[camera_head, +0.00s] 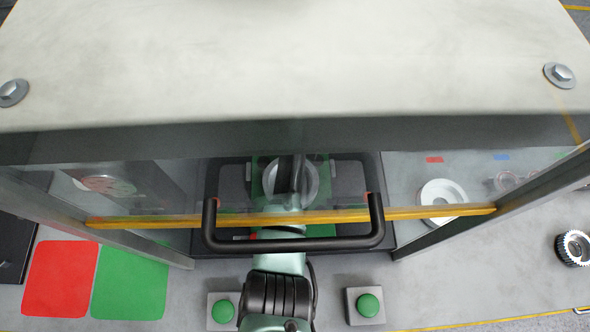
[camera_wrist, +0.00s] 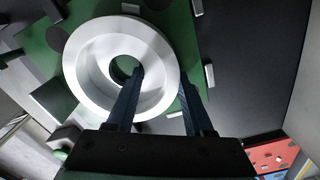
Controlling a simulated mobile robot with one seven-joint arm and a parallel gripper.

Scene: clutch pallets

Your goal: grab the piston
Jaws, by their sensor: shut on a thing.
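The piston looks like a thick silver ring with a round central hole. In the wrist view the piston (camera_wrist: 88,65) lies over a green plate (camera_wrist: 35,62). My gripper (camera_wrist: 162,77) has one finger in the hole and the other outside the rim, shut on the ring's wall. In the head view the piston (camera_head: 311,181) shows through the clear guard, partly covered by my gripper (camera_head: 292,178). I cannot tell whether it touches the plate.
A clear guard with a yellow lower edge (camera_head: 420,212) and a black handle (camera_head: 340,243) hangs above my arm. Two green buttons (camera_head: 223,311) (camera_head: 368,305) stand in front. Red (camera_head: 60,279) and green (camera_head: 131,284) squares are at left. Another silver ring (camera_head: 441,193) and a gear (camera_head: 574,248) are at right.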

